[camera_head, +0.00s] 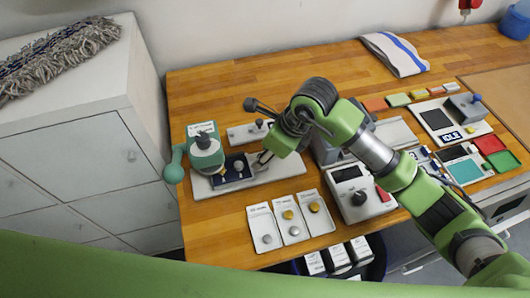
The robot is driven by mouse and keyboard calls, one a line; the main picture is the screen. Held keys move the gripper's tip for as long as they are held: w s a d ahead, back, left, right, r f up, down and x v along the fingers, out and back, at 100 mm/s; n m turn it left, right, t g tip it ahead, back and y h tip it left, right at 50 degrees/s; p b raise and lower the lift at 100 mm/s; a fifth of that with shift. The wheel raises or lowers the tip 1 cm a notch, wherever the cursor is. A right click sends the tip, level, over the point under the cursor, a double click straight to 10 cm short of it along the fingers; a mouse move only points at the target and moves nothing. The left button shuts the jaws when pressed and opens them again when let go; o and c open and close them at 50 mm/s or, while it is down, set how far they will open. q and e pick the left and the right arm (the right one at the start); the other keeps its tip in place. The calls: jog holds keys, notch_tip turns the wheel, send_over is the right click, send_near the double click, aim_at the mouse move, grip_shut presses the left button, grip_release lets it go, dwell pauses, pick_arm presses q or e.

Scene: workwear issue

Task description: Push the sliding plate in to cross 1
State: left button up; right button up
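A teal press (205,152) with a round-ended lever stands on a pale base (205,190) at the left of the wooden table. A dark blue plate (231,183) with a light knob (238,164) sits on this base, partly under and to the right of the press head; I take it as the sliding plate. Cross 1 cannot be made out. My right gripper (261,159) comes in from the right, just right of the plate. Its fingertips are small and partly hidden, so I cannot tell whether they touch the plate. My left gripper is not in view.
Several white cards with round pieces (290,220) lie in front. A grey device with a display (358,196) stands to the right, partly behind my arm. A white cabinet (75,160) stands left.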

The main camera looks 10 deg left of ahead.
jog(key=v, duration=1.2)
jog(key=shift+a, duration=0.1)
